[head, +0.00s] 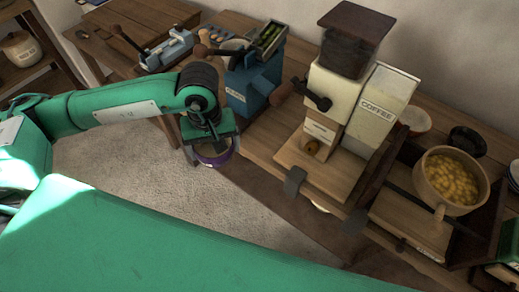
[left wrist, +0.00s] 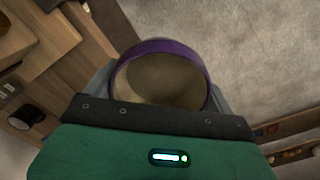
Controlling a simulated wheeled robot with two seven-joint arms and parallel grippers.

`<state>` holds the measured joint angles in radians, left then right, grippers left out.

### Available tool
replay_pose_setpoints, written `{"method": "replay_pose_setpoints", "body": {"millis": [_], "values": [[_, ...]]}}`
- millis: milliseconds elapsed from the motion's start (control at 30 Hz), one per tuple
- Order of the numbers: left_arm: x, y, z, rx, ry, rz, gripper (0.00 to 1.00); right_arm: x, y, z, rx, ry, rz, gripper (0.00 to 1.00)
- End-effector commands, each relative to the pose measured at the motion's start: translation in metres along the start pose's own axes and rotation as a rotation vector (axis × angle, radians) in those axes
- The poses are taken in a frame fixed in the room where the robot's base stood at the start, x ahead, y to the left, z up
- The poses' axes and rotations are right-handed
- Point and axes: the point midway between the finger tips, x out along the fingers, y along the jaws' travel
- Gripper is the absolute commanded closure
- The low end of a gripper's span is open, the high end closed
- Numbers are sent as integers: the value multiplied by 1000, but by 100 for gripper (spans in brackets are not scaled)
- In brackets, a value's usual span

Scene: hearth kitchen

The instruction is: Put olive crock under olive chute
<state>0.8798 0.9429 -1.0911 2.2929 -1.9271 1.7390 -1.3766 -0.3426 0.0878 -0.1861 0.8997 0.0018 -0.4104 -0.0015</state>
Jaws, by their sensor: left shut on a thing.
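A round crock with a purple rim (head: 222,158) hangs below my left gripper (head: 210,150), beyond the table's front edge and over the floor. In the left wrist view the crock's purple rim (left wrist: 160,46) lies between the grey fingers, which are shut on it. The crock looks upright and its inside looks empty. A blue olive machine (head: 250,84) with a label and a tray of green olives (head: 268,36) on top stands on the table, to the right of the gripper. Its chute outlet cannot be made out.
A cream coffee grinder (head: 333,92) stands on a wooden base (head: 320,165) right of the olive machine. A pot of yellow pieces (head: 450,180) sits farther right. A blue-grey device (head: 168,50) is on the left table. Carpeted floor (head: 110,175) is clear below.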

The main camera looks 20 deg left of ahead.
Motion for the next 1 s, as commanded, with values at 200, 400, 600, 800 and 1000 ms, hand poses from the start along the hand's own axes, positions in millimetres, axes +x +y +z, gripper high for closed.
{"method": "replay_pose_setpoints", "body": {"millis": [200, 400, 600, 800, 1000], "values": [[43, -14, 12, -193, 3, 0, 46, 33, 1, -19, 3, 16, 2, 64], [51, -19, 15, -278, 7, -1, 46, 37, 2, -27, 4, 20, 3, 64], [47, 5, -2, -292, 7, 2, 46, 40, 4, -9, 1, 14, 5, 64], [46, 45, -35, -291, 6, 1, 46, 35, 2, 4, -1, 5, 4, 64], [47, 82, -65, -290, 6, 0, 46, 32, 1, 19, -2, -6, 2, 64]]}}
